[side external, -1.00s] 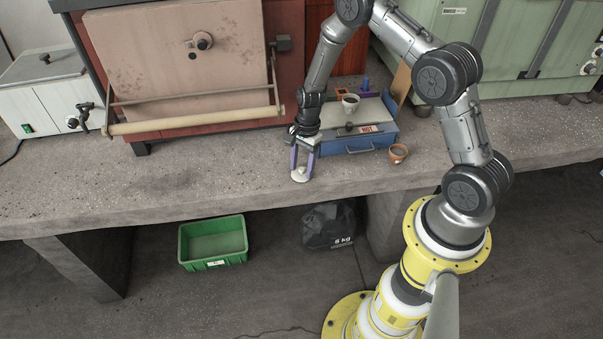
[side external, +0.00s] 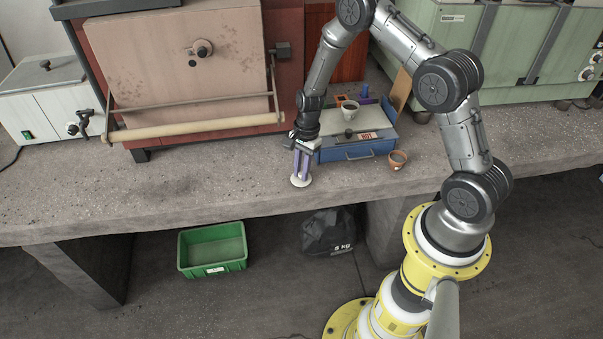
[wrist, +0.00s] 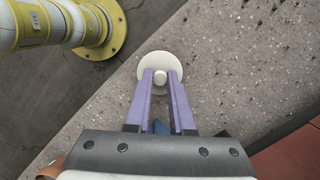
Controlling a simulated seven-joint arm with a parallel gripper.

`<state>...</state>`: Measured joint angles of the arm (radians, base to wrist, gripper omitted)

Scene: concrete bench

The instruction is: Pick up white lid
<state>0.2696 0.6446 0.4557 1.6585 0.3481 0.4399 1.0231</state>
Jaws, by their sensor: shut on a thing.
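The white lid (side external: 301,181) is a small round disc with a knob, on the concrete bench near its front edge. In the wrist view the lid (wrist: 160,58) shows its round knob between the fingertips. My gripper (side external: 301,176) points down over the lid, its purple fingers shut on the knob. In the wrist view my gripper (wrist: 160,78) has a finger on each side of the knob. I cannot tell whether the lid is clear of the bench.
A green bin (side external: 212,260) is on the floor.

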